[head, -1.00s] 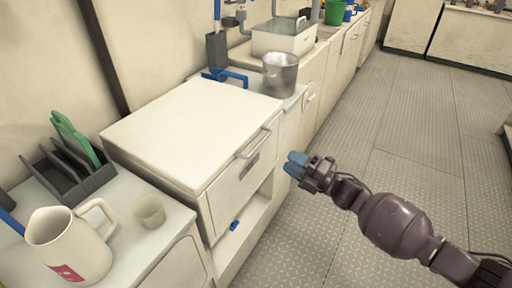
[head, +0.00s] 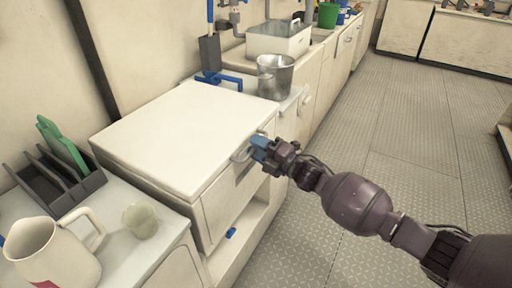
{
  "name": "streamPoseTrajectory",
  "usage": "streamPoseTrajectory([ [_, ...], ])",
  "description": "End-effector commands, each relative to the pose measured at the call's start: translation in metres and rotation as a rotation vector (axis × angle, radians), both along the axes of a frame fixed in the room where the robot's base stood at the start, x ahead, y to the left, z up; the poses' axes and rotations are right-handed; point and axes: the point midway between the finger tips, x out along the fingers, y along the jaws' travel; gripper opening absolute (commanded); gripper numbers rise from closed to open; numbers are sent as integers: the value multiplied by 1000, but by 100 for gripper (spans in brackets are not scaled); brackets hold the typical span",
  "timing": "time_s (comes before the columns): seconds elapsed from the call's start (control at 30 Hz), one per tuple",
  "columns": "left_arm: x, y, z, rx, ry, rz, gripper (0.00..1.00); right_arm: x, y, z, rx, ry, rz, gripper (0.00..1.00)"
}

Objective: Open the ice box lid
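The ice box is the cream chest in the middle of the head view. Its flat white lid (head: 188,135) lies closed on top. A curved handle (head: 241,153) sticks out at the front edge of the lid, near its right end. My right gripper (head: 260,147) with blue fingertips is at the handle, overlapping its right end in the picture. I cannot tell whether the fingers are around the handle or how far apart they are. My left gripper is not in view.
A metal pot (head: 275,78) stands just beyond the ice box, with a white bin (head: 279,40) behind it. At the lower left are a white jug (head: 48,255), a cup (head: 141,221) and a dark rack (head: 62,188). The floor at right (head: 400,150) is clear.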

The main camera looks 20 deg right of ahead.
Motion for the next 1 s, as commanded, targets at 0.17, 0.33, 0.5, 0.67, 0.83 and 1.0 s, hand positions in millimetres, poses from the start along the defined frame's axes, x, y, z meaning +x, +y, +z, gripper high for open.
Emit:
streamPoseTrajectory([
  [0.17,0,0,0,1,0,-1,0,1,0,0,0,0,0,36],
  [0.33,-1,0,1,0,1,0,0,0,0,0,0,0,0,22],
  [0.5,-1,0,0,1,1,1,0,0,0,0,0,0,0,0],
  [0.67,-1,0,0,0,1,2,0,0,0,0,0,0,0,0],
  [0.83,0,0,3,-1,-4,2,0,1,0,3,-1,2,0,0],
  [1.0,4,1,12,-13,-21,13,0,3,2,18,-12,11,5,0],
])
